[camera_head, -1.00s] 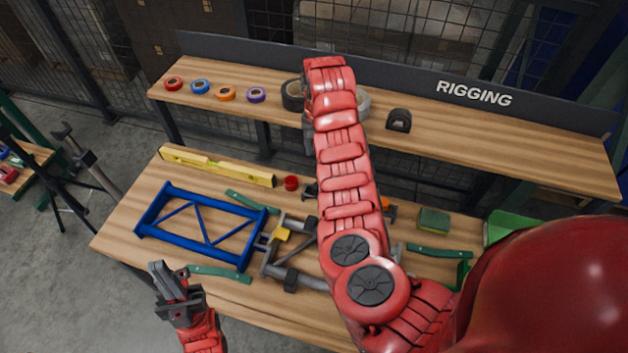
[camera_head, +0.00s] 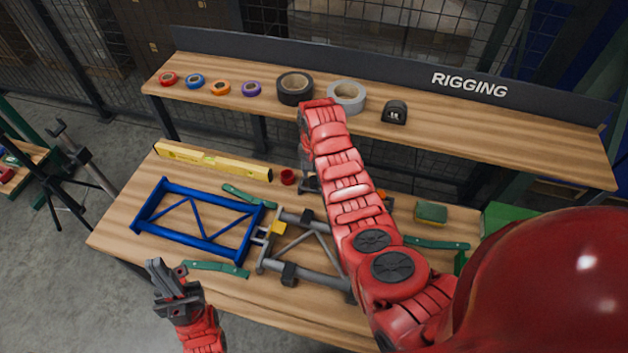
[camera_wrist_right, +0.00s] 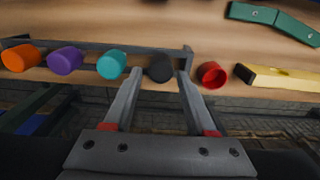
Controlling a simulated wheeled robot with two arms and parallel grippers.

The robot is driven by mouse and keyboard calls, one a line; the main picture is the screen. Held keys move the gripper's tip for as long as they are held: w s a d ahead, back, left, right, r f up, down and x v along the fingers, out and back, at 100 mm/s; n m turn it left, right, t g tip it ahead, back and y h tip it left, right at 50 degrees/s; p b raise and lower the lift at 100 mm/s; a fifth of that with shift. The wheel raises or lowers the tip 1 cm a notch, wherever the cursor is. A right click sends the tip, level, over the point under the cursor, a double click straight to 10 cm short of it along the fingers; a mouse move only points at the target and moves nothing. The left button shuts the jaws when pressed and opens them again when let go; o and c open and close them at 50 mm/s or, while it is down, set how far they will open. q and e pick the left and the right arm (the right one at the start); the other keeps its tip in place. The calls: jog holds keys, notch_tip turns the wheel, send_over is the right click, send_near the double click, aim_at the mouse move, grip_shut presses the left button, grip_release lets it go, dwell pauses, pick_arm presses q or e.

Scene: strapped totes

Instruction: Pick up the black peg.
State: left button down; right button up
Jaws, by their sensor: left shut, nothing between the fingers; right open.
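The black peg (camera_wrist_right: 160,68) shows in the right wrist view as a dark round end, at the end of a row with teal (camera_wrist_right: 111,64), purple (camera_wrist_right: 65,60) and orange (camera_wrist_right: 20,57) pegs along a dark grey rack (camera_wrist_right: 95,45). My right gripper (camera_wrist_right: 158,75) is open, with one fingertip on each side of the black peg in the picture; I cannot tell whether they touch it. My left gripper (camera_head: 167,277) is shut and empty, in front of the bench's left front edge.
A red cup (camera_wrist_right: 212,75) stands just beside the right finger; it also shows in the head view (camera_head: 288,177). A yellow level (camera_head: 212,162), a blue frame (camera_head: 197,220), a grey frame (camera_head: 300,250) and green bars (camera_head: 215,269) lie on the bench. Tape rolls (camera_head: 295,88) sit on the shelf above.

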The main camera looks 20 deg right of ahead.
aim_at(314, 179)
jog(key=shift+s+f+p, duration=0.1)
jog(key=shift+f+p, duration=0.25)
jog(key=shift+f, duration=1.25)
grip_shut()
